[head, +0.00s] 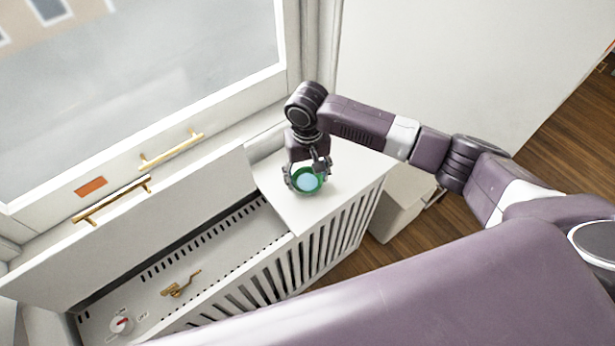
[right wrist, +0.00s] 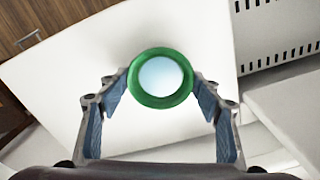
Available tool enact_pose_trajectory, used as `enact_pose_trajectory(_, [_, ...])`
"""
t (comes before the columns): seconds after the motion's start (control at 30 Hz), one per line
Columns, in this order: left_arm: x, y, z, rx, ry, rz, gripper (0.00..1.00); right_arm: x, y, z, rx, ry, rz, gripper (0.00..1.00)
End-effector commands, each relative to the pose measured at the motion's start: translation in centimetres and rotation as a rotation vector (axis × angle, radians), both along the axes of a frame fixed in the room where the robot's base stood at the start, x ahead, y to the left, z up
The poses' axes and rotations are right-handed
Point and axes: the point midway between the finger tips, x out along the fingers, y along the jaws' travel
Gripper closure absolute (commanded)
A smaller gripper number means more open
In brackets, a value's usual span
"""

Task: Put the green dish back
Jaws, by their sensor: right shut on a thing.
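The green dish (head: 306,190) is a small round dish with a green rim and a pale blue inside. It is at the white radiator cover's flat top (head: 291,213), near its right end; whether it touches that top I cannot tell. My right gripper (head: 306,177) is shut on the dish from above. In the right wrist view the dish (right wrist: 160,99) sits between the two fingertips, upright and face to the camera, with white surface (right wrist: 85,75) behind it. My left gripper is not in view.
Left of the flat top, a lid (head: 150,215) stands raised over an open compartment with a brass valve (head: 180,284) and a red-and-white knob (head: 121,322). The window (head: 140,80) with brass handles is behind. A pale box (head: 402,205) stands on the wooden floor to the right.

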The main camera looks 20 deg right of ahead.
Motion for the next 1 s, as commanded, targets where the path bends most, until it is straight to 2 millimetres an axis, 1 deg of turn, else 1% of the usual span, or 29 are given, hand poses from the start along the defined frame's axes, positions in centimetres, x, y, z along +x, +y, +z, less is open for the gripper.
enact_pose_trajectory(0.1, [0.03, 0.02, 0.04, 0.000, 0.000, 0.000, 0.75, 0.08, 0.00, -0.74, 0.001, -0.002, 0.000, 0.73])
enact_pose_trajectory(0.47, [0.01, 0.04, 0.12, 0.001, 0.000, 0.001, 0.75, 0.07, 0.01, -1.06, 0.001, -0.002, 0.000, 0.73])
enact_pose_trajectory(0.5, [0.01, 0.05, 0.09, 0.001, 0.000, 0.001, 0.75, 0.08, 0.00, -1.08, 0.001, -0.002, 0.000, 0.38])
enact_pose_trajectory(0.63, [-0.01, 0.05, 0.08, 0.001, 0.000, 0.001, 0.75, 0.07, -0.01, -1.07, 0.001, -0.002, 0.000, 0.23])
enact_pose_trajectory(0.9, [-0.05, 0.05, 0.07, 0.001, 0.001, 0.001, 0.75, 0.08, -0.02, -1.03, 0.000, -0.002, 0.000, 0.23])
enact_pose_trajectory(1.0, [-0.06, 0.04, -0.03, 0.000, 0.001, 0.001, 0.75, 0.12, -0.02, -0.58, 0.001, -0.003, 0.000, 0.23])
